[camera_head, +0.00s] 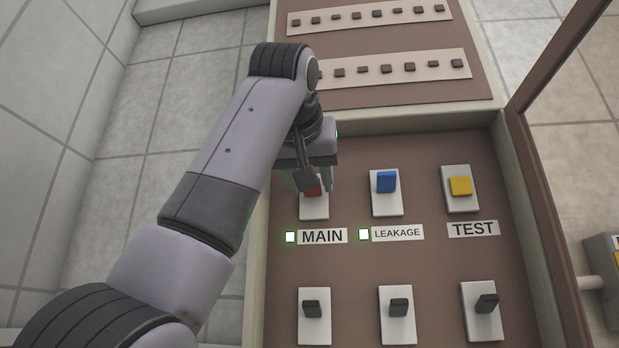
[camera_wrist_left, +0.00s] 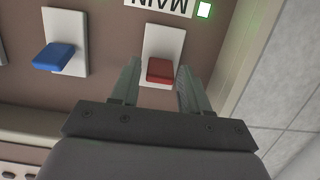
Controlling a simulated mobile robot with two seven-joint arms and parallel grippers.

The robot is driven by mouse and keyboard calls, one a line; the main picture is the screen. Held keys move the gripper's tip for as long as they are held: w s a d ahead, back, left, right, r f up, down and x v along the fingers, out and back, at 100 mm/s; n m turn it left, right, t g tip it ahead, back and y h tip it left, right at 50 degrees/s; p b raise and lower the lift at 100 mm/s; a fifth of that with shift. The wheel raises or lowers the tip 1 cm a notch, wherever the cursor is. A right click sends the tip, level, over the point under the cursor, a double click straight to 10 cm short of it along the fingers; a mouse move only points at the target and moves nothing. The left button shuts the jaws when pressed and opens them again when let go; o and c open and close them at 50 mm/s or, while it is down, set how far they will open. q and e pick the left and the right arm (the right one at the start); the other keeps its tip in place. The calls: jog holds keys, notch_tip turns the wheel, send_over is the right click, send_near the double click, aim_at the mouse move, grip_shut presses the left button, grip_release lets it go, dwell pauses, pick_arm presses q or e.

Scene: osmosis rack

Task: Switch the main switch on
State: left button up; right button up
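The main switch is a red lever (camera_head: 312,189) on a white plate (camera_head: 314,211) above the MAIN label (camera_head: 323,236). A green-white light (camera_head: 290,237) is lit beside that label. My left gripper (camera_head: 312,188) is at the red lever and partly hides it. In the left wrist view the open fingers of my left gripper (camera_wrist_left: 158,82) stand on either side of the red lever (camera_wrist_left: 161,70), with visible gaps. I cannot tell whether either finger touches it. My right gripper is in neither view.
A blue switch (camera_head: 386,182) over the LEAKAGE label, with its own lit light (camera_head: 364,234), and a yellow TEST button (camera_head: 460,186) sit to the right. Several black switches are below. The box's raised frame (camera_head: 508,190) and an open door (camera_head: 560,60) border the panel.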

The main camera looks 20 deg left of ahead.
pick_arm(q)
jog(key=shift+o, duration=0.3)
jog(key=shift+s, duration=0.1)
jog(key=b+v, duration=0.1)
jog(key=v, duration=0.6)
dwell(0.5)
